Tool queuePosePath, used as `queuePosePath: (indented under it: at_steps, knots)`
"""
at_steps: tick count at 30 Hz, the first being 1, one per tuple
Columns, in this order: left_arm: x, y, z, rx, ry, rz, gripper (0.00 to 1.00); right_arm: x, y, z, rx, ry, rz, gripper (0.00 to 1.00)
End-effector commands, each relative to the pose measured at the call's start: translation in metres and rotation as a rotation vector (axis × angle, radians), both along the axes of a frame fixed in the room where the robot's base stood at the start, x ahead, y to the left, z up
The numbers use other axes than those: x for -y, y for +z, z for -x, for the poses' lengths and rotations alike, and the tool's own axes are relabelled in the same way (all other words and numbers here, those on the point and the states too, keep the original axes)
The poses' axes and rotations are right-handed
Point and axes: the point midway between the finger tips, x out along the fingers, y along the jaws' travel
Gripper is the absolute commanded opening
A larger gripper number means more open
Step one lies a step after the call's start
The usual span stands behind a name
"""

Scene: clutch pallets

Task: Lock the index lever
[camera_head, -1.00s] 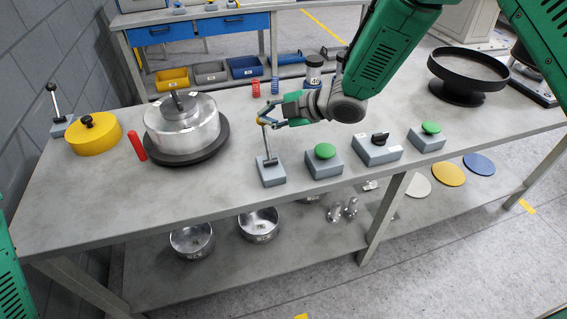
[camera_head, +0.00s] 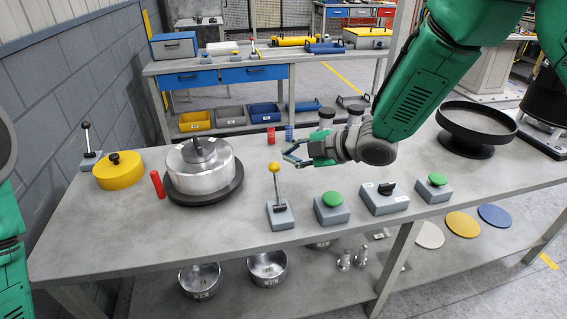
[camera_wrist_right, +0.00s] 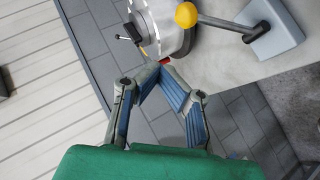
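The lever with a yellow knob (camera_head: 275,167) stands on a small grey base (camera_head: 280,216) near the table's front edge. Its rod is roughly upright in the head view. In the right wrist view the yellow knob (camera_wrist_right: 186,14) and rod lie beyond the fingers. My right gripper (camera_head: 286,153) is just behind and right of the knob, apart from it. Its blue-padded fingertips (camera_wrist_right: 160,69) come together with nothing between them. A second lever with a black knob (camera_head: 87,125) stands at the far left. My left gripper is out of view.
A silver drum (camera_head: 199,170) on a dark disc, a red handle (camera_head: 158,185) and a yellow cover (camera_head: 120,171) are left of the lever. Green-button boxes (camera_head: 332,209) and a black-knob box (camera_head: 384,198) line the front edge to its right. A black dish (camera_head: 477,123) stands farther right.

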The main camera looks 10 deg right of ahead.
Motion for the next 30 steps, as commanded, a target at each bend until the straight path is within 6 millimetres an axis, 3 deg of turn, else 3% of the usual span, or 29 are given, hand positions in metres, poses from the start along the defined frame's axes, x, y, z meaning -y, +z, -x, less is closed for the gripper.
queuePosePath:
  at_steps: [4, 12, 30]
  knots:
    - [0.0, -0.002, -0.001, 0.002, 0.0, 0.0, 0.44, 0.019, 0.016, 0.013, -0.001, 0.0, 0.0, 0.0]
    - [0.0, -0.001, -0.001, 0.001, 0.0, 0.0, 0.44, 0.039, 0.037, 0.034, 0.001, 0.002, 0.001, 0.0]
    - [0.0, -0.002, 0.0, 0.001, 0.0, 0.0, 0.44, 0.042, 0.031, 0.037, -0.021, -0.012, -0.008, 0.0]
